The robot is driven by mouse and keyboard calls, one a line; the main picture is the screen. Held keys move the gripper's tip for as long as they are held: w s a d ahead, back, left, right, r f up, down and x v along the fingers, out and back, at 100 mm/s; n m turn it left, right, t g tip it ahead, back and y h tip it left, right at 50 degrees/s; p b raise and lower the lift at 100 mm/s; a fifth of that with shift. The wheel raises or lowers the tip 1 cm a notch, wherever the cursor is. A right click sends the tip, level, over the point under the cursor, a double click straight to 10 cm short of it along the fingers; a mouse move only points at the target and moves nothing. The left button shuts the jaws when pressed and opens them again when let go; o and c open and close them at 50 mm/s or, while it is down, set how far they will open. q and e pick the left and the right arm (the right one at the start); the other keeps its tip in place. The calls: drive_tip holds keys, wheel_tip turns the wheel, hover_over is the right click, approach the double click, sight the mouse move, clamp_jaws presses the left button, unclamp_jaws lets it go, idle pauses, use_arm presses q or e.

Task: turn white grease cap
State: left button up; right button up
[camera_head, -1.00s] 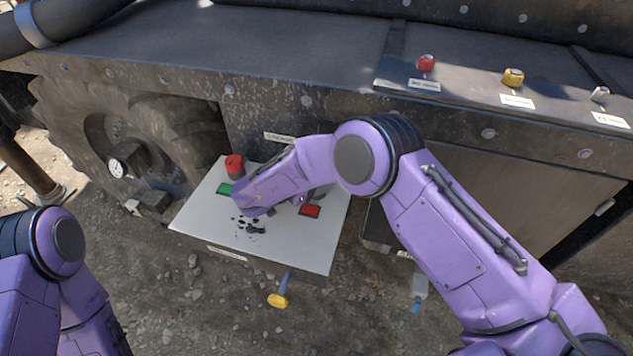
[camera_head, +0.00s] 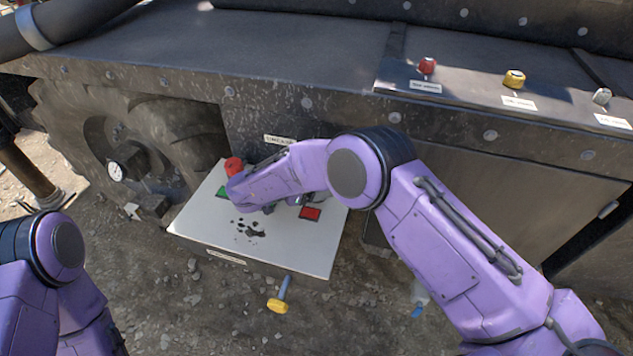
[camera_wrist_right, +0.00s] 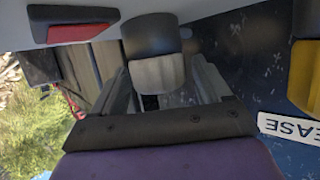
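In the right wrist view, a pale off-white cap (camera_wrist_right: 157,74) on a black cylindrical body faces my right gripper (camera_wrist_right: 160,88). The grey fingers stand apart, one on each side of it; I cannot tell whether either touches. A yellow cap (camera_wrist_right: 306,76) shows at the right edge, above a white label ending in "EASE" (camera_wrist_right: 289,128). In the head view, my purple right forearm covers the cap and the right fingers, in front of the tank wall below the white label (camera_head: 278,140). My left gripper is out of view; only its arm shows at lower left.
A white panel box (camera_head: 287,249) carries a red knob (camera_head: 234,165), green pad (camera_head: 222,193) and red pad (camera_head: 310,213). Red (camera_head: 427,66), yellow (camera_head: 514,79) and whitish (camera_head: 601,96) knobs stand on the tank ledge. A yellow-headed tool (camera_head: 278,305) is below.

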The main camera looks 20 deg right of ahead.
drive_tip(key=b+v, duration=0.2)
drive_tip(key=v, duration=0.8)
drive_tip(key=shift+a, duration=0.1)
drive_tip(key=shift+a+r, duration=0.1)
drive_tip(key=shift+r, duration=0.05)
drive_tip(key=shift+s, duration=0.1)
